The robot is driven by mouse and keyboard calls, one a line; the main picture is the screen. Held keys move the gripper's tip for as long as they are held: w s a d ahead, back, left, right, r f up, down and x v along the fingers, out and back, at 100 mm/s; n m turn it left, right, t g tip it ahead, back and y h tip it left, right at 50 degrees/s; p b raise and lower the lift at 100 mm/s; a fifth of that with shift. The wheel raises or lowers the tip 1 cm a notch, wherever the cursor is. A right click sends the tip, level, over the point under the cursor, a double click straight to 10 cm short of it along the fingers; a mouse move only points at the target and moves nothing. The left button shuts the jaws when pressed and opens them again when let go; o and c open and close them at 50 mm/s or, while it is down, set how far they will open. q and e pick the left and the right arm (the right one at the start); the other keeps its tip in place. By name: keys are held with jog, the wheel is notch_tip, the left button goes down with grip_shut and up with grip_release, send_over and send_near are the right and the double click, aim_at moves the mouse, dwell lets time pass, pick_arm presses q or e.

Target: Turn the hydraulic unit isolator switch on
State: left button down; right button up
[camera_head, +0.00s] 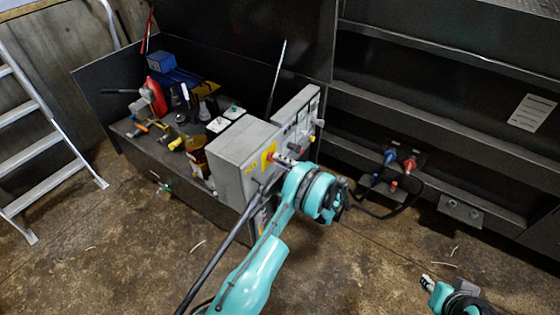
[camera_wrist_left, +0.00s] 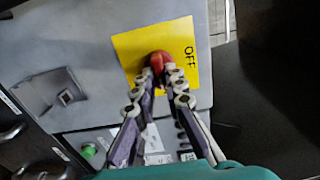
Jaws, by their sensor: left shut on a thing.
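The isolator switch is a red knob (camera_wrist_left: 158,62) on a yellow plate (camera_wrist_left: 182,38) marked OFF, on the grey cabinet's face in the left wrist view. In the head view the yellow plate (camera_head: 267,159) shows on the front of the grey cabinet (camera_head: 236,150). My left gripper (camera_wrist_left: 160,76) is shut on the red knob, with its fingertips on either side of it. The fingertips partly hide the knob, and its exact angle is hard to read. My right gripper (camera_head: 428,282) is at the lower right of the head view, far from the switch; its opening is unclear.
Tools and bottles crowd the dark bench (camera_head: 125,128) left of the cabinet. A ladder (camera_head: 42,120) stands at the far left. Blue and red plugs (camera_head: 409,165) with black cables sit on the right. The floor in front is mostly clear.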

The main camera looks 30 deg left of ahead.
pick_arm(q)
jog(key=c, duration=1.6)
grip_release()
jog(key=shift+d, duration=0.15)
jog(key=d, duration=0.8)
jog(key=s+d, duration=0.1)
jog(key=d, duration=0.2)
jog(key=shift+d, duration=0.4)
